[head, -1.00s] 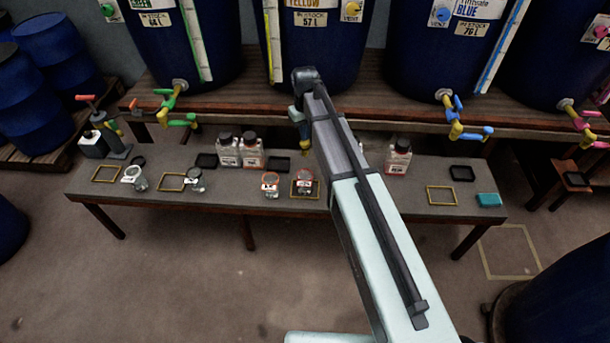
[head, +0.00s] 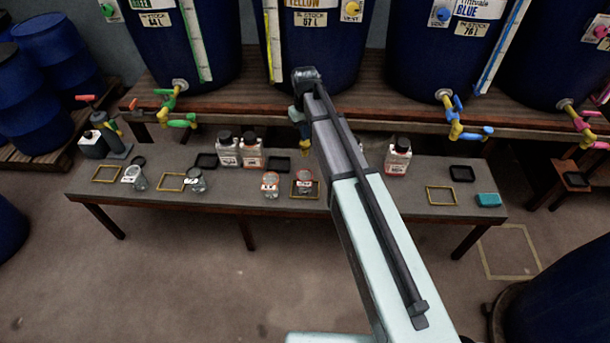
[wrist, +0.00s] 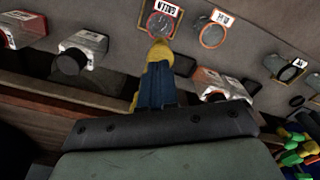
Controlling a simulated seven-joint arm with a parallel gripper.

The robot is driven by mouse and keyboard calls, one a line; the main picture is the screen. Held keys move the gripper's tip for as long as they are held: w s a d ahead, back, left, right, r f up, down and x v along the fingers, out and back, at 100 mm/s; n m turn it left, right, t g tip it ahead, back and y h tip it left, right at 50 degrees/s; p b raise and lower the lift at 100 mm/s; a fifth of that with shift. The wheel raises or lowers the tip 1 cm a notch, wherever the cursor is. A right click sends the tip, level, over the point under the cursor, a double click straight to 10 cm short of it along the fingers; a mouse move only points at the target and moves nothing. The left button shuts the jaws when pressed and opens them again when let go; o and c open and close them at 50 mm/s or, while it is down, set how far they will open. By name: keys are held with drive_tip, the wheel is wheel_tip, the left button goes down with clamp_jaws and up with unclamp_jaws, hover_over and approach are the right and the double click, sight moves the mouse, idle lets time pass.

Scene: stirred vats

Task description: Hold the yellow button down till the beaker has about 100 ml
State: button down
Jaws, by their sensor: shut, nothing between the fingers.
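The yellow-labelled vat (head: 315,45) stands at the back. A round yellow knob (head: 352,8), marked VENT, is at its upper right; no other yellow button shows clearly. My gripper (head: 304,152) points down in front of the shelf. Its blue fingers with yellow tips are shut and empty, well below that knob. They also show in the wrist view (wrist: 157,50). A red-rimmed beaker (head: 305,184) stands in a yellow outline on the bench, below my gripper; it shows beyond the fingertips in the wrist view (wrist: 163,24). Its liquid level cannot be read. My arm hides the yellow vat's tap.
Another red-rimmed beaker (head: 270,187) stands just left. White bottles (head: 228,152) and black trays (head: 461,174) sit behind on the bench (head: 240,210). Green (head: 178,122) and blue (head: 470,132) taps stick out over the shelf edge. The front of the bench's right half is mostly clear.

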drive_tip(key=shift+f, duration=0.1)
idle(0.6)
drive_tip(key=shift+f, duration=1.2)
idle(1.0)
drive_tip(key=shift+r, duration=4)
drive_tip(key=shift+f, duration=2.7)
drive_tip(key=shift+f, duration=0.1)
